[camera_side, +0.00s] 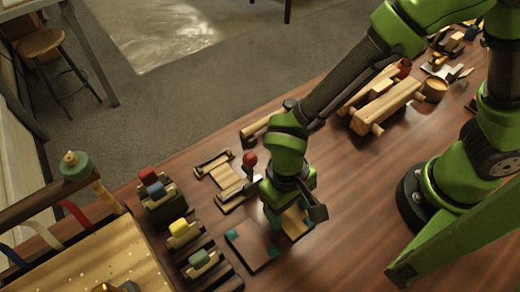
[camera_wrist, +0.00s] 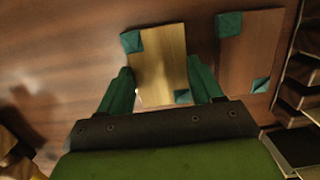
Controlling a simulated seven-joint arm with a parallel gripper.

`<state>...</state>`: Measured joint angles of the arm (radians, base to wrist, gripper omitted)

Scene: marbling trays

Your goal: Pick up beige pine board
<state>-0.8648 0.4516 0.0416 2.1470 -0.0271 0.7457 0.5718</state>
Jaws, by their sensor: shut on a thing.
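The beige pine board (camera_wrist: 165,62) is a pale flat rectangle with teal patches at two corners. In the wrist view it lies between the two teal fingers of my gripper (camera_wrist: 162,82), one at each long side. My gripper is shut on it. In the side view the board (camera_side: 296,221) shows just right of my gripper (camera_side: 275,218), partly hidden by it. The board looks at or very near table height; I cannot tell whether it is clear of the surface.
A reddish-brown board (camera_side: 251,245) with teal corners lies close by on the left; it also shows in the wrist view (camera_wrist: 246,58). Dark racks (camera_side: 205,255) with coloured blocks stand further left. A wooden frame (camera_side: 387,104) is at the back right. Table front right is clear.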

